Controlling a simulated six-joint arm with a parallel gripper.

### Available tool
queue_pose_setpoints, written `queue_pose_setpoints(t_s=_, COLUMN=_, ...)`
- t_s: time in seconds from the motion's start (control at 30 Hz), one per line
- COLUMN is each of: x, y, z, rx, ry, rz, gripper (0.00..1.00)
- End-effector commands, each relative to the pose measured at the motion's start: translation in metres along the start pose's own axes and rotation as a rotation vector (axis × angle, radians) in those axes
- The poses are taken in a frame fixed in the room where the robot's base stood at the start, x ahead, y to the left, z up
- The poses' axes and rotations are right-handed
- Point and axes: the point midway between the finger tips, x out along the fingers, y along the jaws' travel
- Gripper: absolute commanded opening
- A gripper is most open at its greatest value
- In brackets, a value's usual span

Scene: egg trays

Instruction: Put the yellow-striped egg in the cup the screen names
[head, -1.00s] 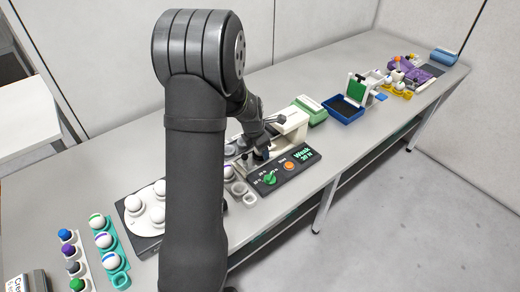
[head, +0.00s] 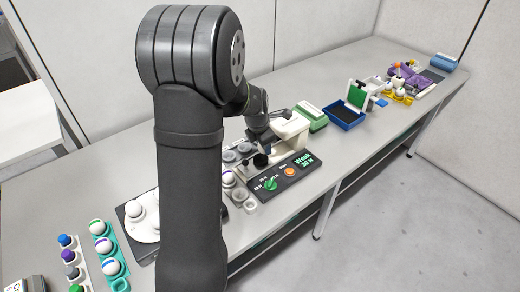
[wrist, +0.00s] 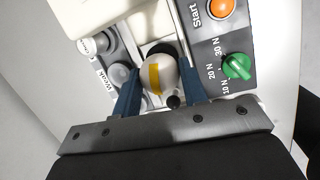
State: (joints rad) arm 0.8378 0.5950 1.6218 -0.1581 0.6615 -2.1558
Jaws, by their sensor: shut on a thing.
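The white egg with a yellow stripe (wrist: 156,76) is between the blue fingers of my gripper (wrist: 158,88) in the wrist view. The gripper is shut on it, over the tester. In the head view my gripper (head: 262,146) is partly hidden by its own wrist, and the egg cannot be made out. The screen (head: 304,162) on the tester's dark panel reads "Weak" with a force in N below it; the digits are small. In the wrist view, grey cups (wrist: 118,73) stand beside a label reading "Weak" (wrist: 104,81), left of the gripper.
The tester (head: 291,128) has a green knob (head: 270,184) and an orange Start button (head: 290,171). A teal tray (head: 122,284) with several eggs is at front left. A blue box (head: 345,116) stands beyond the tester.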

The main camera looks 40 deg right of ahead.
Motion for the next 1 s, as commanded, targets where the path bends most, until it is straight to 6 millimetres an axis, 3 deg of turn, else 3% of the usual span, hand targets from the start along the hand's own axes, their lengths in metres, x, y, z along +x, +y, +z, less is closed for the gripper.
queue_pose_setpoints(t_s=0.3, x=-0.044, y=-0.061, z=0.035, rx=0.007, ry=-0.001, rz=-0.001, gripper=0.31)
queue_pose_setpoints(t_s=0.47, x=-0.056, y=-0.079, z=0.045, rx=0.005, ry=0.000, rz=-0.001, gripper=0.31)
queue_pose_setpoints(t_s=0.57, x=-0.058, y=-0.078, z=0.047, rx=-0.010, ry=0.003, rz=0.002, gripper=0.31)
queue_pose_setpoints(t_s=0.67, x=-0.053, y=-0.058, z=0.045, rx=-0.052, ry=0.009, rz=0.012, gripper=0.31)
queue_pose_setpoints(t_s=1.0, x=-0.013, y=0.064, z=0.004, rx=-0.280, ry=0.044, rz=0.073, gripper=0.31)
